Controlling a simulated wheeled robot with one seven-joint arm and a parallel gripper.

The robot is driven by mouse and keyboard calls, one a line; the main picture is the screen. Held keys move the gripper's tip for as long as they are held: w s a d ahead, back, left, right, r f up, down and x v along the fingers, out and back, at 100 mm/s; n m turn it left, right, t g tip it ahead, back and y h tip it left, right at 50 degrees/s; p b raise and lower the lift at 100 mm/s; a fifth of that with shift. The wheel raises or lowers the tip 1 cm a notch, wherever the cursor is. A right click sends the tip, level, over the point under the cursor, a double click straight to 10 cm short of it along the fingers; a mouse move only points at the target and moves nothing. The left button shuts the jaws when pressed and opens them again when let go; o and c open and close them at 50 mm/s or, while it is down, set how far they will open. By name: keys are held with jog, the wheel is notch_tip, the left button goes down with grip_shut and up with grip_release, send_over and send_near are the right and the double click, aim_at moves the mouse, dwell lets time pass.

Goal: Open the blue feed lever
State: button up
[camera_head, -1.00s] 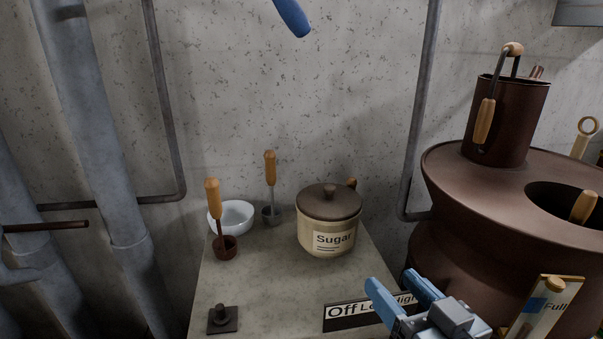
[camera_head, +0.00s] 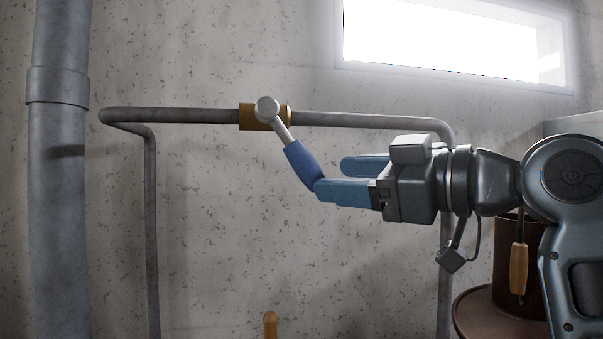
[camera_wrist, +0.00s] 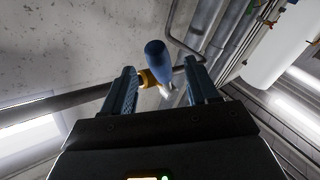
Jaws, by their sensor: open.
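The blue feed lever (camera_head: 304,166) hangs down and to the right from a silver pivot on a brass valve (camera_head: 262,117) in the wall pipe. My gripper (camera_head: 330,178) points left, its two blue fingers apart, with the tips at the lever's lower end. In the head view the near finger's tip overlaps the lever end; I cannot tell whether they touch. In the wrist view the lever's blue handle (camera_wrist: 156,57) shows between and beyond the fingers (camera_wrist: 160,82), with the brass valve (camera_wrist: 147,78) partly hidden behind it.
The grey pipe (camera_head: 190,115) runs along the concrete wall and bends down at both sides. A thick vertical pipe (camera_head: 57,200) stands at the left. A bright window (camera_head: 450,40) is above. A brown canister (camera_head: 508,270) stands at the lower right, below my arm.

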aim_at(298, 168)
jog(key=shift+a+r+n+g, duration=0.3)
jog(key=shift+r, duration=0.4)
jog(key=p+x, duration=0.1)
jog(key=x, duration=0.6)
jog(key=shift+w+a+p, duration=0.15)
jog(key=shift+a+p, duration=0.05)
jog(key=shift+p, duration=0.1)
grip_shut()
